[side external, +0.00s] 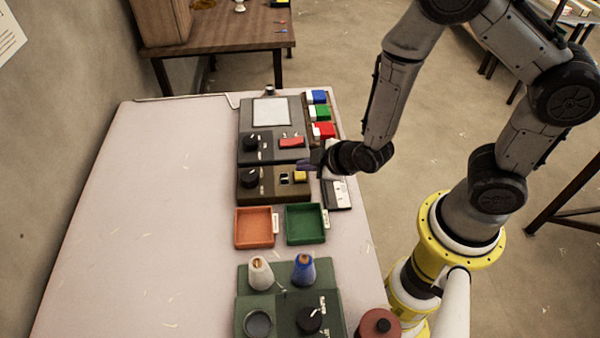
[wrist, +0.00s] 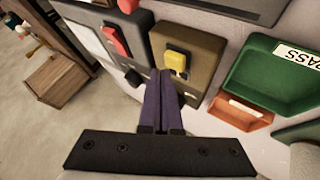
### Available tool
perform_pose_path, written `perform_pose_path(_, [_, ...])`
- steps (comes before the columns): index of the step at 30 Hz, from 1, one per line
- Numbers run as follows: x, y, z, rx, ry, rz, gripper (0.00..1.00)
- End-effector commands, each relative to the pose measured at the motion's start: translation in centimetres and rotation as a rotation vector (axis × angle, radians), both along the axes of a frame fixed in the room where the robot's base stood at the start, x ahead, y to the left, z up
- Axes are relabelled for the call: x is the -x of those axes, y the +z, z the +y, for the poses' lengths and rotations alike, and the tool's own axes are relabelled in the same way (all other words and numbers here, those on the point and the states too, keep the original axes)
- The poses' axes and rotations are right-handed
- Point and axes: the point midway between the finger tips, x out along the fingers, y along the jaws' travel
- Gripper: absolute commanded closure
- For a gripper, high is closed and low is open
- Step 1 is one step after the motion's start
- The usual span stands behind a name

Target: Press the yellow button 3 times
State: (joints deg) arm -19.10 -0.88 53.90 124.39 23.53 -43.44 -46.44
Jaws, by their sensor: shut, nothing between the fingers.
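The yellow button (side external: 300,176) sits on the right part of a dark brown control box that also carries a black knob (side external: 251,178). The yellow button (wrist: 176,62) shows clear and uncovered in the wrist view, on the brown box (wrist: 190,35). My gripper (side external: 310,166) is just above and beside the yellow button in the side view. In the wrist view my gripper (wrist: 163,80) has its two purple fingers together, with the tips just left of and below the button. Nothing is between them. I cannot tell whether the tips touch the box.
A red switch (side external: 291,142) sits on the grey box behind. Blue, green and red blocks stand at its right. An orange tray (side external: 254,228) and a green tray (side external: 305,224) lie in front, then spools on a green unit. The table's left side (side external: 140,220) is clear.

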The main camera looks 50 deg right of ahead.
Motion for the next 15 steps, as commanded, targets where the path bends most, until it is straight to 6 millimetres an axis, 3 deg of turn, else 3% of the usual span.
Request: perform_pose_path(15, [-0.06,1.17,-0.01,-0.001,-0.001,-0.003,1.00])
